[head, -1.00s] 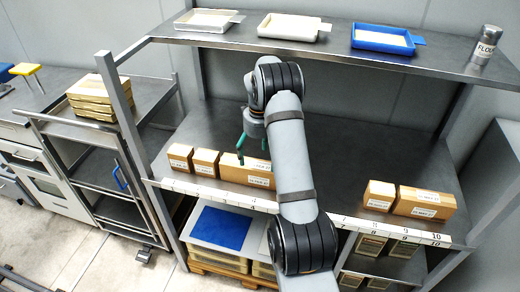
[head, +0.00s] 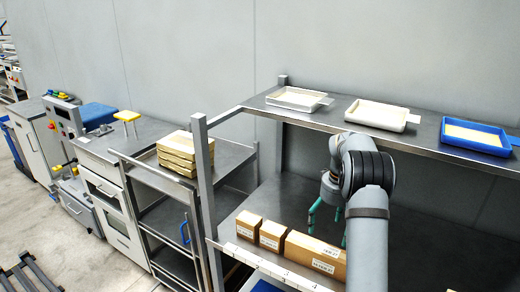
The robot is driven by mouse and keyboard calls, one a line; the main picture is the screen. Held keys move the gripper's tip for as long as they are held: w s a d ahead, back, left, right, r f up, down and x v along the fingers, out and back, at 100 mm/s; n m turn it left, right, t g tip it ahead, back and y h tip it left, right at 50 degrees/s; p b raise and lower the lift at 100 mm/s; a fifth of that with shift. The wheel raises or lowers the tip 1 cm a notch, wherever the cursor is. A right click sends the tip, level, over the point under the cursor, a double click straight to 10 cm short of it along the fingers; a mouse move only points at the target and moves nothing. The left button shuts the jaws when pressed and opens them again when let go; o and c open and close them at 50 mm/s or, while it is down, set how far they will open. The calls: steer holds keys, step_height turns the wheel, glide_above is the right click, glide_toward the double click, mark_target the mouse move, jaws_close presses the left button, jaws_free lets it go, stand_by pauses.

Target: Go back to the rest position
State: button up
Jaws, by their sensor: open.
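My gripper (head: 327,218) has green fingers and is open and empty. It hangs from my grey arm over the middle shelf (head: 285,195) of the rack, just behind a row of cardboard boxes. The long box (head: 315,258) is nearest to it, with two small boxes (head: 249,226) (head: 272,236) to the left. My arm hides the right part of the middle shelf and the long box's right end.
The top shelf (head: 335,118) holds two white trays (head: 299,98) (head: 377,115) and a blue tray (head: 475,136). A steel cart (head: 170,205) with stacked boxes (head: 180,150) stands left of the rack post (head: 203,180). Machines line the wall further left. The floor at lower left is mostly clear.

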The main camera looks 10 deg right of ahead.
mark_target(327, 254)
step_height(327, 254, down, 12)
steer(key=p, duration=0.3)
steer(key=shift+s, duration=0.1)
step_height(327, 254, up, 3)
steer(key=shift+f+b, duration=0.2)
steer(key=shift+b, duration=0.5)
steer(key=shift+r, duration=0.5)
